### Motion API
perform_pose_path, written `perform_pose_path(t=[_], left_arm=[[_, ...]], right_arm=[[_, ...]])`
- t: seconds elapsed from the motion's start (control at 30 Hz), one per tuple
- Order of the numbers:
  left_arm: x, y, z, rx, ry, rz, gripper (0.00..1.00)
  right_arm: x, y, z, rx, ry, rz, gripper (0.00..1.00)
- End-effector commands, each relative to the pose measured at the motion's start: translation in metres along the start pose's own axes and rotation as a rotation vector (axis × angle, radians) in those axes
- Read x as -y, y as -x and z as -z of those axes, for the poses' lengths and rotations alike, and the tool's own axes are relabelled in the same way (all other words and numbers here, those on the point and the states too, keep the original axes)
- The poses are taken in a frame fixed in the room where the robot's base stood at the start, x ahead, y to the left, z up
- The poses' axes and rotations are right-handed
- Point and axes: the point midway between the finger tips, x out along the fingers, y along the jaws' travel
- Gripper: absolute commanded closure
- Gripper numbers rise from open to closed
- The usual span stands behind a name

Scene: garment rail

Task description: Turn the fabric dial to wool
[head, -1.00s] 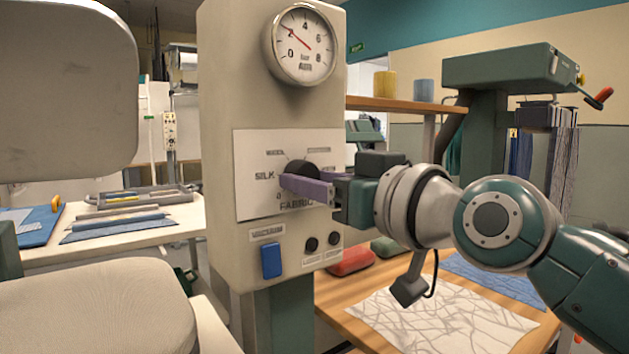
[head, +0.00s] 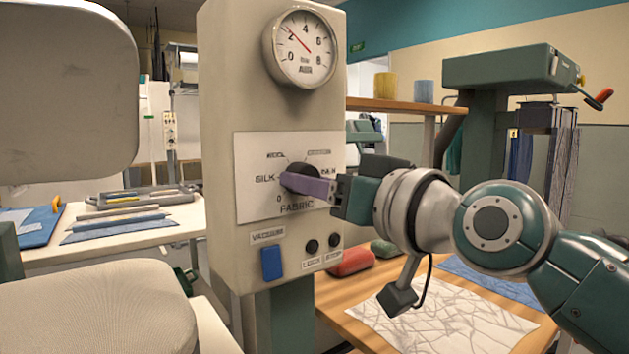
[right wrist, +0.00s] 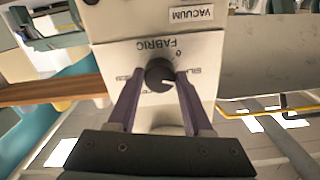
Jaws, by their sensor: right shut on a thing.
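The fabric dial (head: 299,169) is a black round knob on the white label plate (head: 253,208) of a beige control box. SILK is printed at its left, 0 at its lower left, and a small label that looks like WOOL at its upper left. The labels on the right are blurred or partly covered. My right gripper (head: 290,184) has its purple fingers shut on the dial. In the right wrist view the dial (right wrist: 159,74) sits between the two fingertips. I cannot tell which label the dial's mark points to. My left gripper is out of view.
A pressure gauge (head: 303,48) is above the dial. A wooden table (head: 345,318) with white patterned cloth (head: 430,320) and a red pad (head: 350,262) lies below my right arm.

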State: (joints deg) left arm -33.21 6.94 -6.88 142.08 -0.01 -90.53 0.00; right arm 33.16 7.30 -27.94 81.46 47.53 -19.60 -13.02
Motion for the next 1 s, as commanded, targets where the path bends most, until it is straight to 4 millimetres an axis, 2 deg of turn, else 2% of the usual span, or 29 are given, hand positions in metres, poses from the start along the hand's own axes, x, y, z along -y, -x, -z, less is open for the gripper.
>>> perform_pose_path(t=[0.6, 1.0], left_arm=[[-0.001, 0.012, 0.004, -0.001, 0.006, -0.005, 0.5], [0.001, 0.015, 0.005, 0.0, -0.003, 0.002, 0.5]], right_arm=[[0.001, 0.0, 0.0, 0.001, -0.542, -0.001, 1.0], [0.001, 0.0, 0.0, 0.001, -0.717, -0.002, 1.0]])
